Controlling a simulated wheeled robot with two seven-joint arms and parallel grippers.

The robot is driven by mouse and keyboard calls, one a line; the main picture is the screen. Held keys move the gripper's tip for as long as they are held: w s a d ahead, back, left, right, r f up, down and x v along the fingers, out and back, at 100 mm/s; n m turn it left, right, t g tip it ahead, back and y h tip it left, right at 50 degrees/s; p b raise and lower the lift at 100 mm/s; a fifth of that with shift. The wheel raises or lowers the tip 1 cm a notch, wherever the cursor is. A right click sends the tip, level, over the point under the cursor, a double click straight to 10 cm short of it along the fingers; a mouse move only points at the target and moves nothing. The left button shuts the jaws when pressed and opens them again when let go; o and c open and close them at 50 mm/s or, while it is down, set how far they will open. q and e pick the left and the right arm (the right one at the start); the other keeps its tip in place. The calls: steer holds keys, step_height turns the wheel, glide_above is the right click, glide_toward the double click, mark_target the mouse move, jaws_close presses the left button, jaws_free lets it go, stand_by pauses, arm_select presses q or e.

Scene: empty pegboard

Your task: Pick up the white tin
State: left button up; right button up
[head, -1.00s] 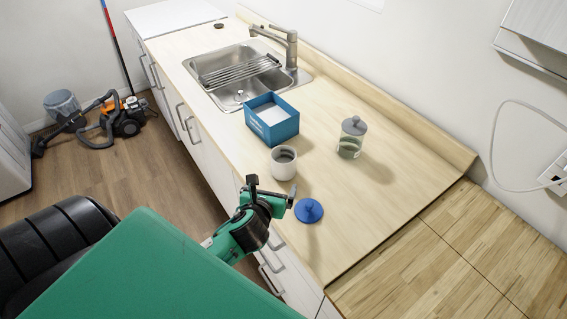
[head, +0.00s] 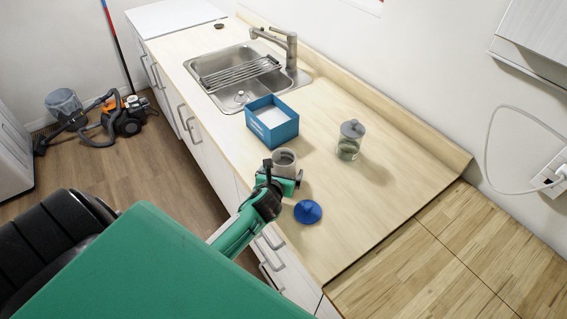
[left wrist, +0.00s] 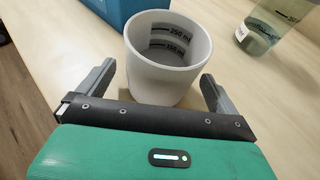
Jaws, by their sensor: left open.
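The white tin (left wrist: 168,72) is an open-topped cup with dark volume marks on its inner wall. It stands upright on the counter. In the head view the tin (head: 284,158) is partly hidden by my left gripper (head: 284,174). In the left wrist view my left gripper (left wrist: 158,88) is open, with one finger on each side of the tin's near part. I cannot tell whether either finger touches it. My right gripper is not in view.
A blue box (head: 272,128) stands just behind the tin, near the sink (head: 235,75). A blue lid (head: 308,211) lies to the right of my left gripper. A glass jar with a grey lid (head: 350,140) stands farther right. The counter's right part is clear.

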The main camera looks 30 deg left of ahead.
arm_select(q)
steer(key=shift+x, duration=1.05)
steer(key=shift+c, duration=0.7)
steer(key=c, duration=1.2)
steer(key=shift+c, duration=0.2)
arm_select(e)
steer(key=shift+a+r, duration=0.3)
arm_select(q)
steer(key=shift+r, duration=0.15)
